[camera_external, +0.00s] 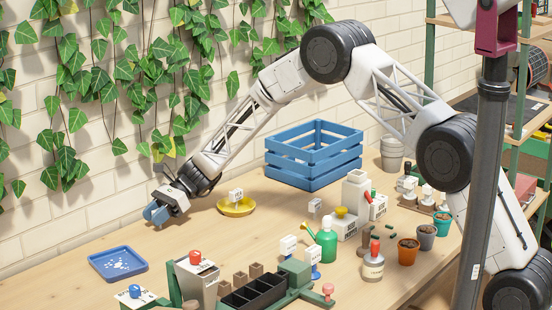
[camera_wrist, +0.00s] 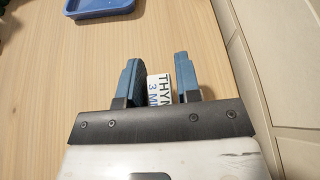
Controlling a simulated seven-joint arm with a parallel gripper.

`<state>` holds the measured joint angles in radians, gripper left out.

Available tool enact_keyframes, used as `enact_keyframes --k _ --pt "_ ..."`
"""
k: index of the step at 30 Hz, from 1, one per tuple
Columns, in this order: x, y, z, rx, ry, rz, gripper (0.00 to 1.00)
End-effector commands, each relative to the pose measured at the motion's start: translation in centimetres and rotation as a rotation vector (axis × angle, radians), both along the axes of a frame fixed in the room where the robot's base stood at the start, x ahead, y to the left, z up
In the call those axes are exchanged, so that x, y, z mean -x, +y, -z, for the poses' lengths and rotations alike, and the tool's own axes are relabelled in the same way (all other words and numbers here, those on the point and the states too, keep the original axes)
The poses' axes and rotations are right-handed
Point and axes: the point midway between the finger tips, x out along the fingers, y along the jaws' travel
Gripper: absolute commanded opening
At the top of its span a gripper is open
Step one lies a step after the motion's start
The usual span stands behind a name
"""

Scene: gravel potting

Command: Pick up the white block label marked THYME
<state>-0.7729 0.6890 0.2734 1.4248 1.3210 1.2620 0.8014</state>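In the external view my gripper (camera_external: 157,212) is low over the table's left back part, near the wall, and the label is hidden there.
A blue tray (camera_external: 118,263) lies to the left front of my gripper. A yellow dish (camera_external: 236,209) with a white label is to the right, before a blue crate (camera_external: 315,158). Pots, bottles and more labels crowd the table's front and right. The brick wall is close behind.

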Motion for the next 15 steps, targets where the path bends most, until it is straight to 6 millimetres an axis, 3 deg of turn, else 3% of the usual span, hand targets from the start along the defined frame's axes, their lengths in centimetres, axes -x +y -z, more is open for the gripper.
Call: enact_keyframes --k 1,6,15 --pt "0.0 0.0 0.0 0.0 0.0 0.0 0.23" --pt "-0.01 -0.01 0.0 0.0 0.0 0.0 0.0" --pt "-0.01 0.0 -0.12 0.0 0.0 0.0 0.0"
